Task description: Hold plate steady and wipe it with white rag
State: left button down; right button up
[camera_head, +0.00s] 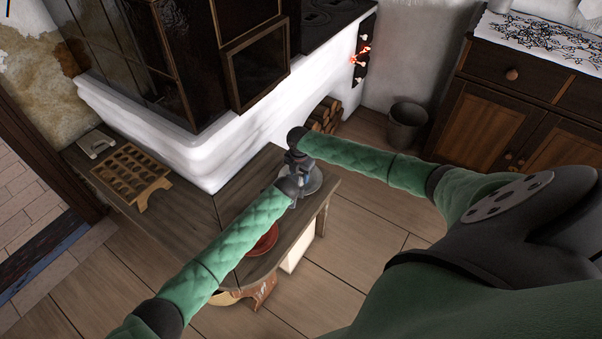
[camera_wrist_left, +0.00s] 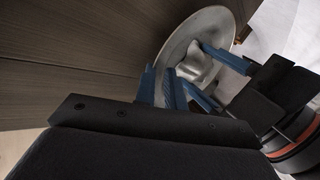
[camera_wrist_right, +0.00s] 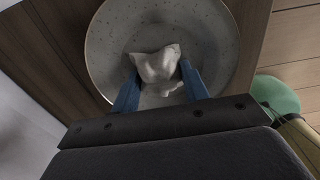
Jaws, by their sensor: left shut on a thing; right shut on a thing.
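A pale speckled plate (camera_wrist_right: 112,42) lies on the wooden bench top; it shows in the left wrist view (camera_wrist_left: 172,48) and partly in the head view (camera_head: 314,183). A crumpled white rag (camera_wrist_right: 157,66) lies on the plate. My right gripper (camera_wrist_right: 158,82) is over the plate, its blue fingers shut on the rag from both sides. My left gripper (camera_wrist_left: 163,80) has its blue fingers closed at the plate's near rim, shut on the plate. In the head view my arms hide much of the plate and both grippers' fingertips.
A red dish (camera_head: 264,241) sits on the bench, partly behind my left arm. A wooden tray with hollows (camera_head: 130,172) and a white-topped block (camera_head: 97,145) lie farther left. The white stove (camera_head: 215,150) stands behind the bench. A bucket (camera_head: 407,125) stands on the floor at right.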

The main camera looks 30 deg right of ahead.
jog(key=shift+s+a, duration=0.35)
jog(key=shift+a, duration=0.45)
pick_arm(q)
jog(key=shift+f, duration=0.1)
pick_arm(e)
jog(key=shift+r, duration=4.1)
pick_arm(q)
jog(key=c, duration=1.4)
grip_release()
jog(key=shift+s+a, duration=0.1)
jog(key=v, duration=1.2)
jog(key=shift+d, duration=0.2)
